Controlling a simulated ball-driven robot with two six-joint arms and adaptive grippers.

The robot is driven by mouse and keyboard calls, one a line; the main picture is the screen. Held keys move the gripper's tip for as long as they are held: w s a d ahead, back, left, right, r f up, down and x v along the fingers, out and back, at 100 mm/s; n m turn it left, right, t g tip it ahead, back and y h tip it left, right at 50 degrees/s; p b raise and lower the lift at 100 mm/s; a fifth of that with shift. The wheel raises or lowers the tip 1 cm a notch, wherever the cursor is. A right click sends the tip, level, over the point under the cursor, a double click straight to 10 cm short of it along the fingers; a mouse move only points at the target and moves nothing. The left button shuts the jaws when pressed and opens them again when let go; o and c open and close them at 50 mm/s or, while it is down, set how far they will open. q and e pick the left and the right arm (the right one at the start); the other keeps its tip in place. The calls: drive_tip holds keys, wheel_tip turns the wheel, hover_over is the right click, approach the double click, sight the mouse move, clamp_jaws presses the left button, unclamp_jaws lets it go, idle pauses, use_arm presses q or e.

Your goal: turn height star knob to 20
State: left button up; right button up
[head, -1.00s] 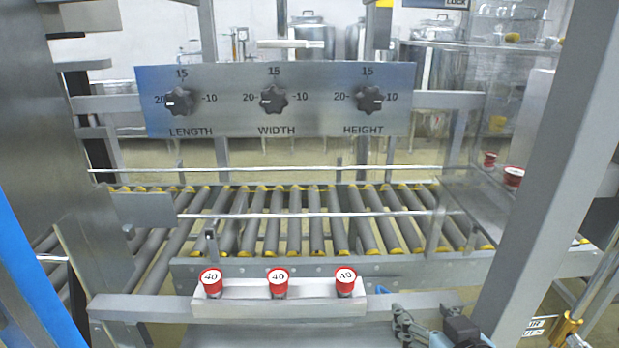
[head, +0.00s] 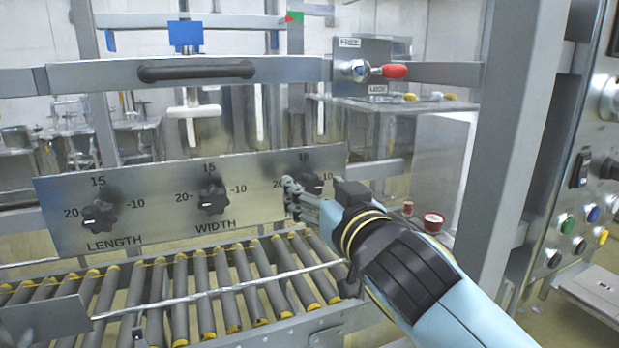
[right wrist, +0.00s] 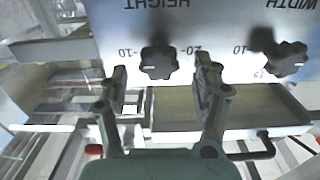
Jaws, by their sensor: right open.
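The black height star knob (head: 312,181) is on the right of the panel (head: 140,215) in the head view, partly hidden by my right gripper (head: 291,197). In the right wrist view, upside down, the height knob (right wrist: 158,61) shows between and just beyond the open fingertips of my right gripper (right wrist: 162,76), with no clear contact. Its white mark points toward the 10 side. The width knob (head: 212,197) and length knob (head: 100,214) sit to its left in the head view, their marks toward 20. My left gripper is not in view.
A roller conveyor (head: 215,290) with a guide rail runs below the panel. A grey post (head: 515,150) stands right of my right arm. A red-handled lock lever (head: 394,71) is above. Red-capped knobs (head: 433,221) are behind my arm.

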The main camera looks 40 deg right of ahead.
drive_tip(key=shift+x, duration=1)
drive_tip(key=shift+w+d, duration=0.1)
drive_tip(key=shift+w, duration=0.25)
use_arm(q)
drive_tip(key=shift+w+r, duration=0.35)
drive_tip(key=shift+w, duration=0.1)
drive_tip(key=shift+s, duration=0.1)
use_arm(e)
drive_tip(key=shift+s, duration=0.1)
drive_tip(key=shift+c, duration=0.9)
drive_tip(key=c, duration=1)
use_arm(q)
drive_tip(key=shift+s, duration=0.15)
